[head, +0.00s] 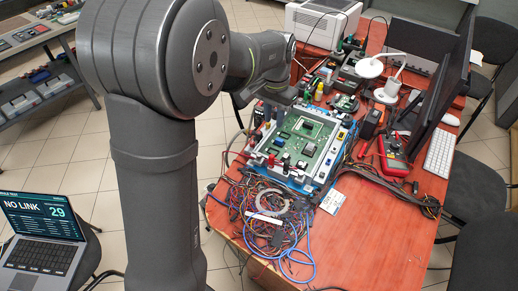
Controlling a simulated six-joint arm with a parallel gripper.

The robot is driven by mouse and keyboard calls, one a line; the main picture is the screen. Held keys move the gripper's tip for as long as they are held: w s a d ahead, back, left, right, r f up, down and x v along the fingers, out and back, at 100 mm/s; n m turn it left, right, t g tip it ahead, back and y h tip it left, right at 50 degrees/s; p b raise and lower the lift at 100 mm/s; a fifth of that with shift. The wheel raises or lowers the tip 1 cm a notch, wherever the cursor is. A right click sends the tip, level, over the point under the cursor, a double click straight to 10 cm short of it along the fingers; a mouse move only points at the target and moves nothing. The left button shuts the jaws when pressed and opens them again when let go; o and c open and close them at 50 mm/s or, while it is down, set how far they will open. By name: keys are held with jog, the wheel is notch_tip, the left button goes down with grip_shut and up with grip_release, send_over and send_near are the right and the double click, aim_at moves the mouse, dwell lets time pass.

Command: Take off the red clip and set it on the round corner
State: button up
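A green circuit board (318,129) lies in a pale grey frame with blue edges on the red-brown table. My gripper (268,116) is over the upper left side of the frame, pointing down. It is small and dark here, and I cannot tell whether its fingers are apart or hold anything. A small red spot (271,160) shows at the lower left of the frame; it may be the red clip, but it is too small to be sure. I cannot make out coolant hoses or tell which corner is the round one.
Tangled wires (268,205) lie in front of the frame. A red and black meter (394,157), a white lamp (388,90) and a keyboard (439,153) stand to the right. A laptop (42,238) reads "NO LINK 29". The table's front right is clear.

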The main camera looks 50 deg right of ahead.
jog(key=shift+f, duration=0.1)
jog(key=n, duration=0.1)
send_near(272, 155)
jog(key=f, duration=0.6)
jog(key=shift+a+f, duration=0.3)
jog(key=shift+a, duration=0.1)
jog(key=shift+d+f, duration=0.15)
jog(key=shift+f, duration=1.35)
jog(key=shift+d+f, duration=0.15)
jog(key=shift+f, duration=1.3)
grip_shut()
